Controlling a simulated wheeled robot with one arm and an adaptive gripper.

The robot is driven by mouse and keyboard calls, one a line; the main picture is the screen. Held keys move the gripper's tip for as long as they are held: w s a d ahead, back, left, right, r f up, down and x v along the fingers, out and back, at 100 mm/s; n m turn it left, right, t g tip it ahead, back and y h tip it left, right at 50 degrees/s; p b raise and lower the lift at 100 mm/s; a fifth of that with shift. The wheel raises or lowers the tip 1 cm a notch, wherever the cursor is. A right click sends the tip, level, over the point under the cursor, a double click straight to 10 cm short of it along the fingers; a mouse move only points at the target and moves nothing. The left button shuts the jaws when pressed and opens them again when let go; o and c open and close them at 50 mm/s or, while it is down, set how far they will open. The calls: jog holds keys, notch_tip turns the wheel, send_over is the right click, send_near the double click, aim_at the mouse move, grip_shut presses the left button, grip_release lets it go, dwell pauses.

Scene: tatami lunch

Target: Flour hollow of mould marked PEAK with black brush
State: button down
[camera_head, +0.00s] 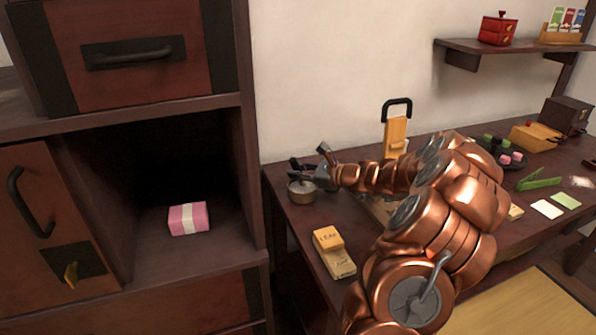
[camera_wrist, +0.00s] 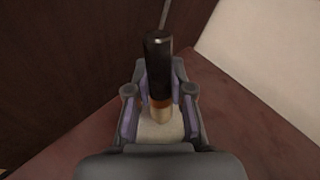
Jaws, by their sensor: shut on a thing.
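My gripper (camera_head: 305,172) is at the left end of the table, right above a small round tin (camera_head: 300,191). In the wrist view my gripper (camera_wrist: 160,100) is shut on the black brush (camera_wrist: 158,58), whose dark handle stands between the fingers with a tan band lower down. A pale surface lies under the brush; whether the bristles touch it, I cannot tell. A wooden mould marked LEAF (camera_head: 327,238) lies near the front left, on or against another pale wooden block (camera_head: 341,263) with unclear lettering. I cannot read PEAK on anything.
An upright wooden piece with a black handle (camera_head: 396,132) stands behind my arm. My arm hides the table's middle. A cabinet (camera_head: 252,180) borders the left, holding a pink packet (camera_head: 188,218).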

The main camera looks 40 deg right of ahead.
jog(key=shift+f, duration=0.35)
dwell(0.7)
jog(key=shift+r, duration=0.15)
jog(key=shift+r+p, duration=2.95)
jog(key=shift+r, duration=0.45)
